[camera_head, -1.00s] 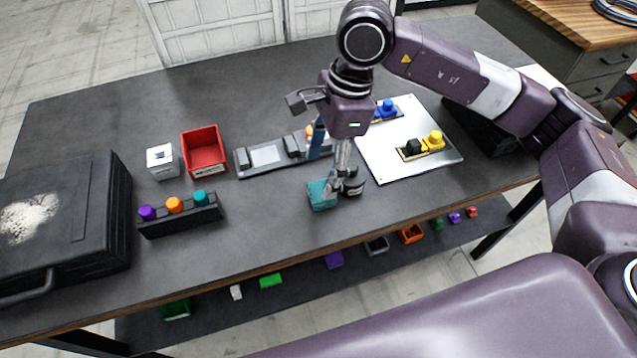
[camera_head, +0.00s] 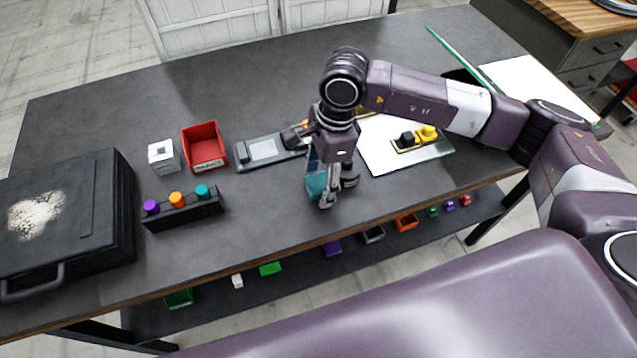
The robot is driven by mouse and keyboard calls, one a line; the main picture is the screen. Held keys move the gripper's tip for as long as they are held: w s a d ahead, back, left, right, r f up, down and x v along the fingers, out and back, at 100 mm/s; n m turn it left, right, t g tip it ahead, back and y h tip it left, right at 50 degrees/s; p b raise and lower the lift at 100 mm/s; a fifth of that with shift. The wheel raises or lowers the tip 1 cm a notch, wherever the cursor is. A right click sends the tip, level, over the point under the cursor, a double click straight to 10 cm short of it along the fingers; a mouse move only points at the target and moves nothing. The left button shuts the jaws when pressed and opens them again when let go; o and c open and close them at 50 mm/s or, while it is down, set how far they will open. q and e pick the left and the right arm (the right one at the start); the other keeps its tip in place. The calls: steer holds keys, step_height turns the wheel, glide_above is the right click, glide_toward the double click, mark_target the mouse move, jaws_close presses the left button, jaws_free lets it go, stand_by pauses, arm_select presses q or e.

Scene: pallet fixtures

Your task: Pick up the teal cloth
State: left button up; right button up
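The teal cloth (camera_head: 315,186) lies near the front edge of the dark table, folded into a small block shape. My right gripper (camera_head: 338,192) points down just beside it, on its right. One finger overlaps the cloth's right edge in the picture. The fingertips look apart, so the gripper appears open. Whether a finger touches the cloth is hard to tell, as the gripper hides part of it. My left gripper is not in view.
A grey fixture (camera_head: 262,150) lies just behind the cloth, partly hidden by my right arm. A red bin (camera_head: 204,148), white block (camera_head: 163,156), knob rack (camera_head: 182,211) and black case (camera_head: 62,225) stand left. A white board (camera_head: 385,150) lies right. The front table between rack and cloth is clear.

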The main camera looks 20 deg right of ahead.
mark_target(320, 183)
steer(key=c, duration=1.1)
steer(key=shift+o, duration=0.2)
steer(key=shift+r, duration=0.15)
step_height(320, 183, up, 20)
steer(key=b, duration=0.4)
steer(key=o, duration=0.6)
steer(key=shift+c, duration=0.2)
steer(key=c, duration=0.5)
steer(key=shift+s+f, duration=0.1)
steer(key=shift+f, duration=0.1)
